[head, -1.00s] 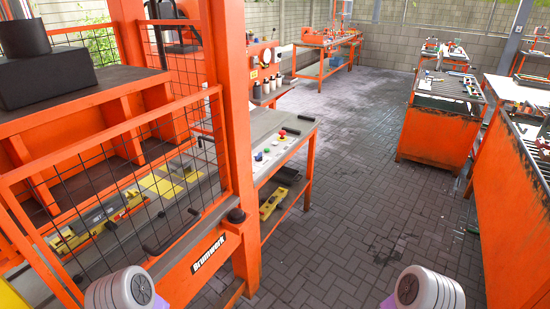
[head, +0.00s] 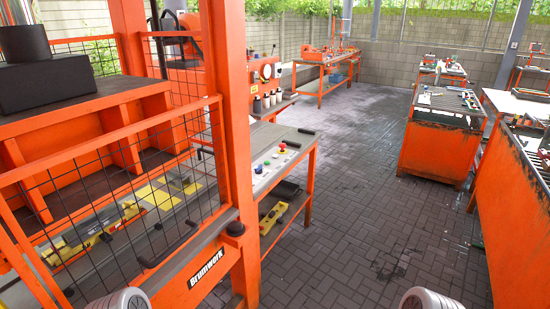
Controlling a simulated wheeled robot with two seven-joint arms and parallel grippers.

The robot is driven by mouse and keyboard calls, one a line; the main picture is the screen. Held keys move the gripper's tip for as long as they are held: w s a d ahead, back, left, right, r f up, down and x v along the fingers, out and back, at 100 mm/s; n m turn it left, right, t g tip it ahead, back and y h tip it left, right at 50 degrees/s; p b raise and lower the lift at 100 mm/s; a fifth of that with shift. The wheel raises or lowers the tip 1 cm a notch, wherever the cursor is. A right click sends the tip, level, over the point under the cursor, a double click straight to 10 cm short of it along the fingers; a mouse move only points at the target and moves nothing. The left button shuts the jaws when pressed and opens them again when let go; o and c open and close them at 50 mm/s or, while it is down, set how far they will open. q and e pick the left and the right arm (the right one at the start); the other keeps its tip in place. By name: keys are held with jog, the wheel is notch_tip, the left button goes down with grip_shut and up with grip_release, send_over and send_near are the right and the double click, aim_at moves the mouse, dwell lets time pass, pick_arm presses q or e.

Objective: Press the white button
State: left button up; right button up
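A pale panel with several small coloured buttons (head: 274,160) lies on top of an orange-framed bench, just right of a tall orange post. A red button (head: 283,146) stands toward the far end. The buttons are small, and the exact colours of some are hard to tell. My two grippers are not in view. Only rounded white parts of my left and right arms show at the bottom edge, well short of the panel.
An orange machine frame with black wire mesh (head: 120,190) fills the left side. Yellow tools (head: 272,217) lie on the bench's lower shelf. Orange work tables (head: 437,145) stand at the right. The paved floor (head: 360,200) between is clear.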

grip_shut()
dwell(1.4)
